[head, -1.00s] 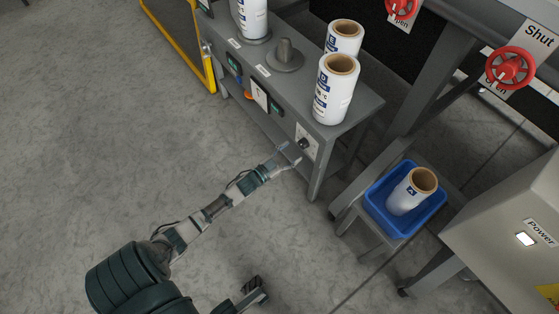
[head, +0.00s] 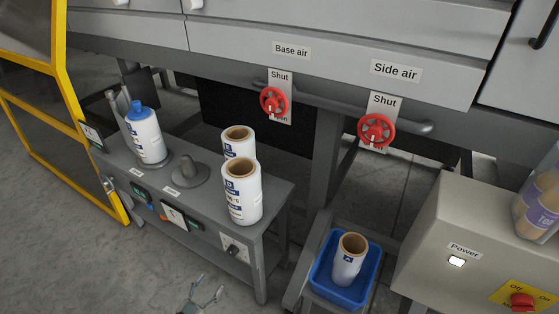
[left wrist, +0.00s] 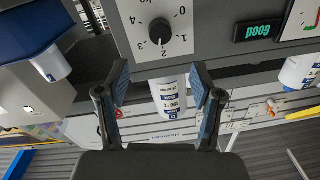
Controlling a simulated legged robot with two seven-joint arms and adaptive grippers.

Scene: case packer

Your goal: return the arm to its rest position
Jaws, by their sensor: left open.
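My left gripper (head: 207,291) is at the bottom edge of the head view, open and empty, in front of the grey bench (head: 270,208) and below its dial (head: 233,250). In the left wrist view its two fingers (left wrist: 160,88) are spread wide with nothing gripped. There the dial knob (left wrist: 160,30) and its numbered plate appear upside down, beyond the fingertips and apart from them. A white roll shows behind the gap between the fingers. The rest of my left arm is out of the head view. My right gripper is not in view.
A blue bin (head: 322,268) holding a roll, a power box (head: 440,225) and red valve wheels (head: 376,131) are to the right. A yellow frame (head: 66,92) stands left. Floor at lower left is clear.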

